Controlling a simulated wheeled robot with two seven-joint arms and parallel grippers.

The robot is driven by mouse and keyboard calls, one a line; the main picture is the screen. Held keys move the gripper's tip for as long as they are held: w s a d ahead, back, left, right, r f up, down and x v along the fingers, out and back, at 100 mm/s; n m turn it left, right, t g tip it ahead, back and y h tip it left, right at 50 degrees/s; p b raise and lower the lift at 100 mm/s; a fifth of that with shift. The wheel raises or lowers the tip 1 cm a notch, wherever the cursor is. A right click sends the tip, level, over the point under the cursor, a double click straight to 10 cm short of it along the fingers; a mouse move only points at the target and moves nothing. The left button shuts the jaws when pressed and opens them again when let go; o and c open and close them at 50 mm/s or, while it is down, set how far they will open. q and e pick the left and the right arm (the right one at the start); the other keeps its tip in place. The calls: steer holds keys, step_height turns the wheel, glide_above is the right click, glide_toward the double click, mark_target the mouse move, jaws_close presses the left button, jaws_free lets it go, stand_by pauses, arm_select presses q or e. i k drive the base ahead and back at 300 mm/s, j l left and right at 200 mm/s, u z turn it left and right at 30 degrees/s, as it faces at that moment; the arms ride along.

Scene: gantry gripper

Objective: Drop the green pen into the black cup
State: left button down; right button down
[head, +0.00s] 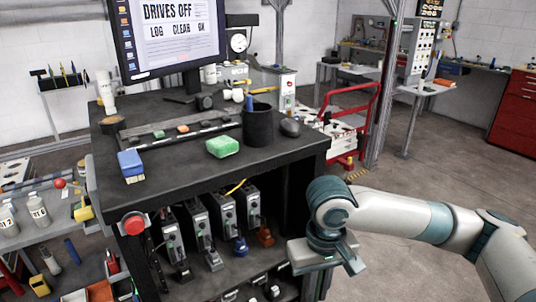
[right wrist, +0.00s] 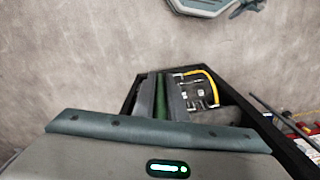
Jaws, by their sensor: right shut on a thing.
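The black cup (head: 258,127) stands upright on the dark workbench top, with a blue pen (head: 249,103) sticking up in it. My right gripper (head: 318,284) is low in front of the bench's right side, below the top and well apart from the cup. In the right wrist view its fingers are closed on a narrow green thing, the green pen (right wrist: 161,97). The pen cannot be made out in the head view. My left gripper is in neither view.
On the workbench (head: 183,160) are a green block (head: 222,146), a blue block (head: 130,162), a dark mouse (head: 290,128) and a monitor (head: 166,38). Several grey boxes (head: 196,220) stand on the shelf below. Open floor (head: 400,160) lies to the right, with a red cart (head: 350,115) behind.

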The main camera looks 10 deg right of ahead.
mark_target(264, 138)
steer(key=i+l, duration=0.7)
steer(key=l, duration=0.25)
steer(key=j+u, duration=0.05)
